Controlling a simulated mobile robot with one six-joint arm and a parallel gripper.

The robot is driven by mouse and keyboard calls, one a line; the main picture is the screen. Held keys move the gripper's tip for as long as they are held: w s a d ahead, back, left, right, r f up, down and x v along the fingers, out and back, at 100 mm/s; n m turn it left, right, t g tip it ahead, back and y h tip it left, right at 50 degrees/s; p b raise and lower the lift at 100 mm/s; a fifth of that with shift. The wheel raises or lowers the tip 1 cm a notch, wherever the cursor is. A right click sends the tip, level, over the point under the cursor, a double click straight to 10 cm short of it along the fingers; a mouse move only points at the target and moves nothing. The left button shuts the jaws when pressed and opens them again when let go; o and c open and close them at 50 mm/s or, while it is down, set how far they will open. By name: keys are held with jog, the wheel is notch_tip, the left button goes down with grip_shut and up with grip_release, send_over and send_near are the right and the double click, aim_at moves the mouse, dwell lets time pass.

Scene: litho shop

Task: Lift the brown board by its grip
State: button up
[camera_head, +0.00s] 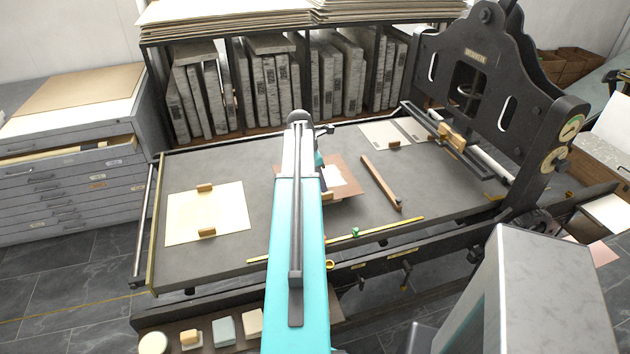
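A brown board (351,186) lies on the grey press bed (225,166), partly hidden behind my turquoise arm. Any other grip on the board is hidden. My arm reaches over the bed from the near side. A small part of my wrist shows right of the arm, above the board. My gripper's fingers are hidden behind the arm, so I cannot tell whether they touch the board or grip.
A cream sheet (222,226) with two wooden blocks lies on the left of the bed. A wooden bar (381,182) lies right of the board. A yellow rule (390,228) runs along the near edge. The tall black press frame (480,80) stands at right.

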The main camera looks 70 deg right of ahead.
jog(key=shift+f, duration=0.2)
dwell(0.3)
jog(key=shift+p+x, duration=0.75)
jog(key=shift+x, duration=0.4)
jog(key=shift+p+x, duration=0.35)
jog(key=shift+x, duration=1)
jog(key=shift+s+d, duration=0.1)
jog(key=shift+d, duration=0.05)
grip_shut()
